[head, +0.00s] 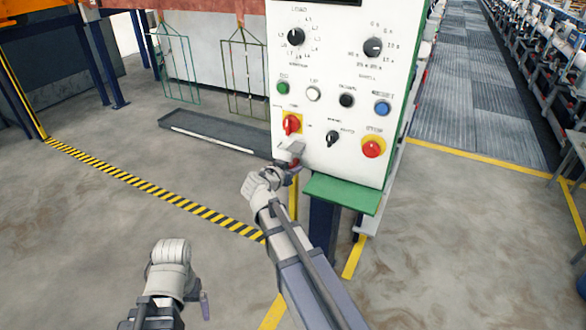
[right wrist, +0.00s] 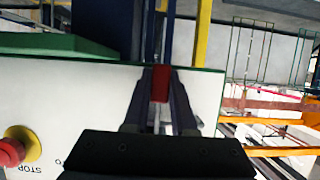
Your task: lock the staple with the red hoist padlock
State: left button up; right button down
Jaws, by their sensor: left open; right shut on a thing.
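The red padlock (right wrist: 160,84) is between the fingers of my right gripper (right wrist: 161,76) in the right wrist view. My right gripper (head: 289,156) is shut on it, in front of the lower left part of the white control panel (head: 340,100) in the head view. A bit of red (head: 294,166) shows there beside the gripper. The staple cannot be made out, and neither can the padlock's shackle. My left gripper (head: 205,306) is low at the left, over the floor and away from the panel. It is open; its fingers are barely visible.
A red-and-yellow rotary switch (head: 291,123) sits just above my right gripper. The red stop button (head: 372,148) and a black selector (head: 333,139) are to its right. A green ledge (head: 342,193) juts out below the panel.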

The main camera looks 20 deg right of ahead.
aim_at(292, 164)
jog(key=shift+r+p, duration=1)
jog(key=shift+r, duration=0.1)
dwell(0.4)
jog(key=shift+f+b, duration=0.3)
jog(key=shift+f, duration=0.05)
dwell(0.3)
jog(key=c, duration=0.7)
grip_release()
jog(key=shift+o, duration=0.2)
jog(key=shift+r, duration=0.1)
jog(key=p+v, duration=0.2)
jog(key=v, duration=0.4)
jog(key=shift+s+r+p, duration=0.15)
jog(key=shift+p, duration=0.15)
jog(key=shift+v, duration=0.75)
